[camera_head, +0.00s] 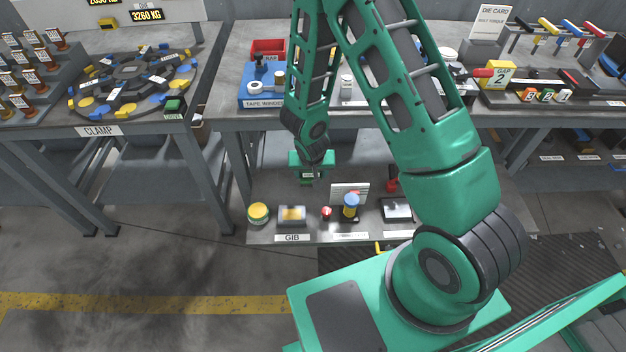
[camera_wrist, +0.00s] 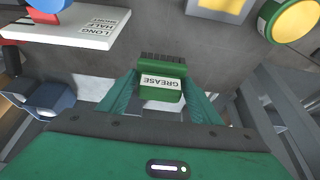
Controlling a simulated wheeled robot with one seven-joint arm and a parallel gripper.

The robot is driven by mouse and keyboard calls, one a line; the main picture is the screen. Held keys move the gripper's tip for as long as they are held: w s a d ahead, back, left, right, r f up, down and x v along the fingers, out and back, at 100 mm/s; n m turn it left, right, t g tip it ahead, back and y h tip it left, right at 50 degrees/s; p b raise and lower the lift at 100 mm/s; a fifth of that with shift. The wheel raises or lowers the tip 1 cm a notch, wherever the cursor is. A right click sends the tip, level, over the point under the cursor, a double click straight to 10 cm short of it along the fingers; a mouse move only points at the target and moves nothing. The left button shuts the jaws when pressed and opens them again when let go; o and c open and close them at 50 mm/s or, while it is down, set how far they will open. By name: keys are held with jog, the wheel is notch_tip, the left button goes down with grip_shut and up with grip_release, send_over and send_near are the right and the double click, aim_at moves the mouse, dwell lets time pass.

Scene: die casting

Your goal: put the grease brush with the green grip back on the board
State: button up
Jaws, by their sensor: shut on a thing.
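The grease brush shows in the wrist view as a green block (camera_wrist: 160,89) with a white GREASE label and dark bristles on its far side. My gripper (camera_wrist: 152,98) is shut on it, with a finger at either side. In the head view my gripper (camera_head: 311,175) hangs over the back part of the lower shelf (camera_head: 268,195), and the brush is mostly hidden there. Several tools with yellow, blue and red grips (camera_head: 570,26) stand in a row at the upper right. I cannot tell whether their holder is the board.
On the lower shelf stand a yellow round tin (camera_head: 258,213), a grey tray (camera_head: 292,222), a blue and yellow cylinder (camera_head: 351,206), a white card (camera_head: 349,192) and a dark tablet (camera_head: 396,210). The bench (camera_head: 228,112) above, with its tape winder (camera_head: 264,90), is close behind my arm.

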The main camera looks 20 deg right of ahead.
jog(key=shift+w+d+f, duration=0.2)
jog(key=shift+d+f, duration=0.2)
jog(key=shift+d, duration=0.2)
jog(key=shift+f, duration=2)
jog(key=o, duration=1.1)
jog(key=v, duration=1.2)
